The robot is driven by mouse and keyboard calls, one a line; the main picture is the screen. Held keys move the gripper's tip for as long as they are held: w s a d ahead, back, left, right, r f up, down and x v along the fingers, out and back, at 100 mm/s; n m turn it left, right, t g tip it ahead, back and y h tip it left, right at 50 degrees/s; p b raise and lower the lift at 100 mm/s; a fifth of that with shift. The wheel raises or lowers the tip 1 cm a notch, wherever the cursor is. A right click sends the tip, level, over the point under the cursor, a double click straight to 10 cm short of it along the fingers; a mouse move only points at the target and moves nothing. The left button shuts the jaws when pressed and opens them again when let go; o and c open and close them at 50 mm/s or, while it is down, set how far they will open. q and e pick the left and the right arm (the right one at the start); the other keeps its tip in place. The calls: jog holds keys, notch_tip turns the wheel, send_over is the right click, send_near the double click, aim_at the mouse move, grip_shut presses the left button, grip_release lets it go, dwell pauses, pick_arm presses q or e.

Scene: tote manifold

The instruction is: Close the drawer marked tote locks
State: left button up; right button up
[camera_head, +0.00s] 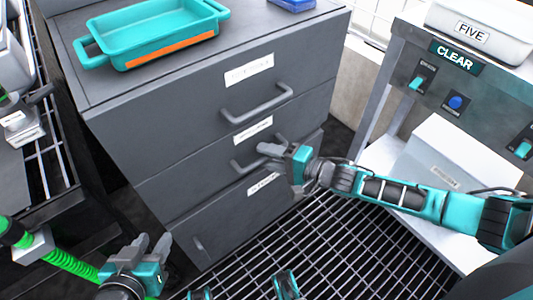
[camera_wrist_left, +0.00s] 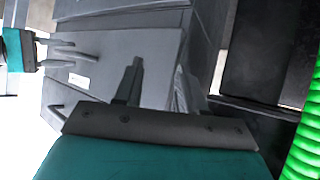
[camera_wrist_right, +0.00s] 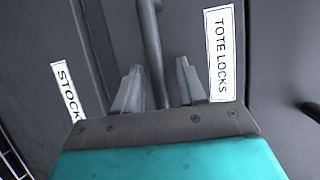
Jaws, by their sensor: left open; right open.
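The drawer marked tote locks (camera_head: 190,165) is the middle drawer of the grey cabinet. Its label (camera_wrist_right: 220,55) reads TOTE LOCKS in the right wrist view. My right gripper (camera_head: 268,157) is at this drawer's front. In the right wrist view its open fingers (camera_wrist_right: 158,85) stand either side of the handle bar (camera_wrist_right: 151,45), with gaps visible. I cannot tell how far the drawer stands out. My left gripper (camera_head: 152,243) is open and empty, low at the cabinet's left corner. In the left wrist view the cabinet front (camera_wrist_left: 110,50) lies beyond its fingers.
A drawer labelled STOCK (camera_wrist_right: 67,90) is below, and another drawer (camera_head: 180,125) is above. A teal tray (camera_head: 150,30) sits on the cabinet top. A console marked CLEAR (camera_head: 455,58) stands at right, and a dark rack (camera_head: 45,160) at left. Grating (camera_head: 330,235) covers the floor in front.

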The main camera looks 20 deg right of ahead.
pick_arm(q)
jog(key=p, duration=0.1)
jog(key=a+r+p, duration=0.1)
jog(key=p, duration=0.1)
jog(key=shift+s+a+r, duration=0.15)
jog(key=shift+s+r, duration=0.05)
jog(key=shift+r, duration=0.1)
pick_arm(e)
jog(key=v, duration=1.2)
jog(key=shift+r, duration=0.1)
jog(key=s+a+n+h, duration=0.35)
jog(key=a+n, duration=0.45)
jog(key=a, duration=0.3)
pick_arm(q)
jog(key=s+a+r+y+p, duration=0.1)
jog(key=a+r+p, duration=0.2)
jog(key=r+p, duration=0.8)
jog(key=shift+s+r+p, duration=0.25)
jog(key=shift+r+p, duration=0.15)
jog(key=shift+p, duration=2.25)
pick_arm(e)
jog(key=s+d+r+n+h, duration=0.2)
jog(key=r, duration=0.4)
jog(key=s+d+r+n+g+h, duration=0.1)
jog(key=s+d+r+n+h, duration=0.1)
jog(key=r, duration=0.4)
jog(key=shift+s+d+r+n+h, duration=0.15)
jog(key=shift+d+r+n+h, duration=0.3)
jog(key=shift+d+h, duration=0.3)
